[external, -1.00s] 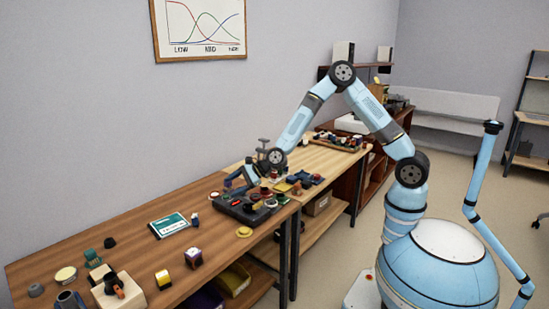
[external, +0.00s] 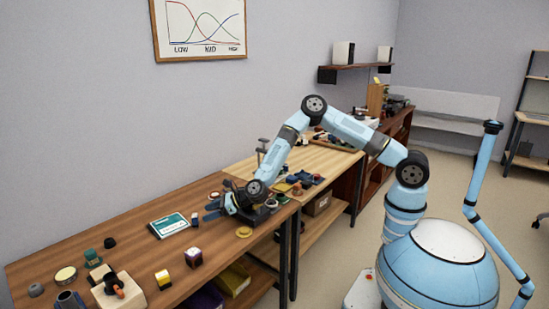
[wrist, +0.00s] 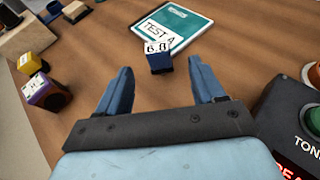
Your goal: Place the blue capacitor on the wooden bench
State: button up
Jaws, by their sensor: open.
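The blue capacitor (wrist: 160,62), a small blue block with a white face marked "6.8", stands on the wooden bench (wrist: 95,55) beside the TEST A booklet. It also shows in the external view (external: 195,220), just left of my fingers. My gripper (wrist: 160,72) is open and empty, with one blue finger toward each side of the capacitor. The capacitor appears just beyond the fingertips; I cannot tell whether either touches it. In the external view my gripper (external: 208,212) is low over the bench, which runs along the wall (external: 130,240).
The TEST A booklet (wrist: 172,25) lies behind the capacitor. A black device (wrist: 285,110) with a green button is close on the right. A yellow block (wrist: 32,63) and a purple block (wrist: 47,93) stand on the left. Bare bench lies between them and the capacitor.

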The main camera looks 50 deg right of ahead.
aim_at(192, 228)
jog(key=shift+x, duration=4.6)
jog(key=shift+s, duration=0.15)
jog(key=shift+c, duration=0.3)
jog(key=c, duration=1.1)
